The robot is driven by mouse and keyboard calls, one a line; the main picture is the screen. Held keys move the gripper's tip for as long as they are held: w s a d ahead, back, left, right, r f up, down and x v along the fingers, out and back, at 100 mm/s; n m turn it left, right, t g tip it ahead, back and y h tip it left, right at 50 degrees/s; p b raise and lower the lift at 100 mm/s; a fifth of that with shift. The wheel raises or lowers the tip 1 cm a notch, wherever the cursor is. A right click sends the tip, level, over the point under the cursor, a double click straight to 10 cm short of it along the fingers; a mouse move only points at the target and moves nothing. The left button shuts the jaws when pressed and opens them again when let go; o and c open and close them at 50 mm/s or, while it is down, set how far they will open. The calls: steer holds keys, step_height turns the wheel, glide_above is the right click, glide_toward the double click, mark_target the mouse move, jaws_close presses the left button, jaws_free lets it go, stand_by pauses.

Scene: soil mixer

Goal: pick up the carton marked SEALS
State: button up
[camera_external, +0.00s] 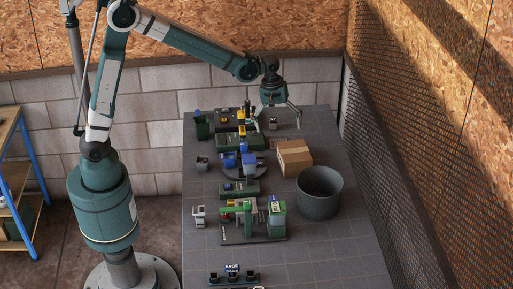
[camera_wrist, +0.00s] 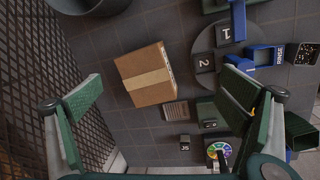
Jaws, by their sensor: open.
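A brown cardboard carton (camera_external: 294,158) with a lighter tape strip stands on the grey table, right of centre, in the external view. It also shows in the wrist view (camera_wrist: 146,76), seen from above and slightly turned. I cannot read any SEALS marking on it. My gripper (camera_external: 275,115) is above the far end of the table, beyond the carton and apart from it. In the wrist view, its green finger pads (camera_wrist: 160,94) are wide apart with nothing held between them.
A round dark grey bin (camera_external: 320,195) stands just in front of the carton. A turntable (camera_wrist: 205,62) with numbered spots and blue containers is beside it. Several small machines fill the table's left side. A mesh wall (camera_external: 395,150) runs along the right edge.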

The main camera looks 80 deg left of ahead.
mark_target(294, 150)
steer(key=w+a+f+n, duration=0.1)
steer(key=w+f, duration=0.1)
steer(key=f, duration=0.1)
steer(key=w+a+f+n+g+p, duration=0.1)
steer(key=w+a+f, duration=0.1)
steer(key=w+f, duration=0.1)
steer(key=w+a+f+n, duration=0.1)
steer(key=w+f+n, duration=0.1)
steer(key=f, duration=0.2)
steer(key=shift+w+a+f+h, duration=0.25)
steer(key=shift+a+h, duration=0.05)
steer(key=shift+a, duration=0.1)
steer(key=shift+w+a+f, duration=0.2)
steer(key=shift+w+f, duration=0.05)
steer(key=shift+f, duration=0.3)
steer(key=shift+d+f, duration=0.2)
steer(key=shift+f, duration=1.1)
steer(key=shift+d+f+b, duration=0.15)
steer(key=shift+f+b, duration=0.15)
steer(key=shift+f, duration=1)
steer(key=shift+d+f+b, duration=0.15)
steer(key=shift+f+b, duration=0.1)
steer(key=shift+f, duration=1.05)
